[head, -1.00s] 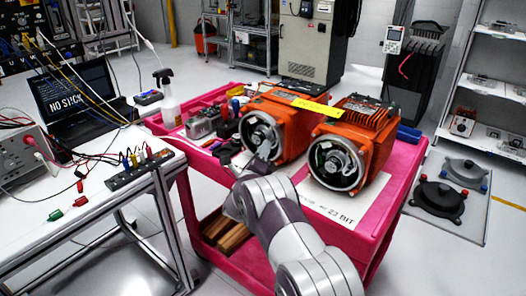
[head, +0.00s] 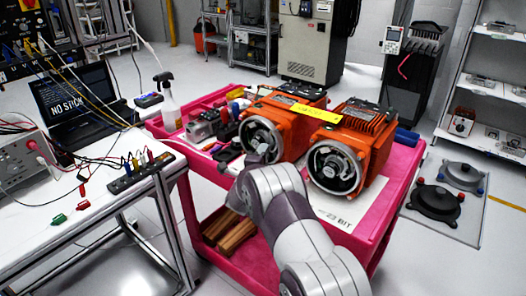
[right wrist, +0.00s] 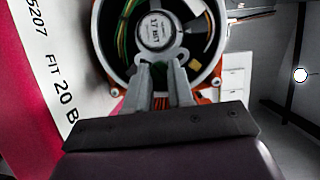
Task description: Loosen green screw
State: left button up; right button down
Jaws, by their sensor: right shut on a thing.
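Two orange servo motors stand side by side on a pink cart: the left motor (head: 283,108) and the right motor (head: 362,125). My right gripper (head: 262,150) reaches into the open round end of the left motor. In the right wrist view, the two grey fingers (right wrist: 160,66) are at the lower edge of a round encoder (right wrist: 156,30) marked 17 BIT. They are closed on a small part there, which the fingertips hide. Green wires (right wrist: 127,32) run beside the encoder. I cannot make out a green screw. My left gripper is not in view.
The pink cart (head: 350,240) also carries a spray bottle (head: 167,100), small tools and a printed white sheet (head: 335,207). A white bench (head: 100,195) with wires and a laptop (head: 75,105) is at left. The right motor stands close beside my right arm.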

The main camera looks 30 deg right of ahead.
jog(key=shift+w+r+n+g+y+p, duration=0.15)
jog(key=shift+n+g+p, duration=0.4)
jog(key=shift+n+p, duration=0.8)
jog(key=shift+s+r+n+g+y+p, duration=0.15)
jog(key=shift+n+g+p, duration=0.35)
jog(key=shift+n+p, duration=0.8)
jog(key=shift+w+n+g+y+p, duration=0.2)
jog(key=shift+n+g+p, duration=0.5)
jog(key=shift+p, duration=1.1)
jog(key=shift+n, duration=0.25)
jog(key=c, duration=1)
grip_release()
jog(key=shift+o, duration=0.2)
jog(key=shift+a, duration=0.1)
jog(key=b+v, duration=0.1)
jog(key=v, duration=1.1)
jog(key=shift+s+a, duration=0.2)
jog(key=shift+s, duration=0.1)
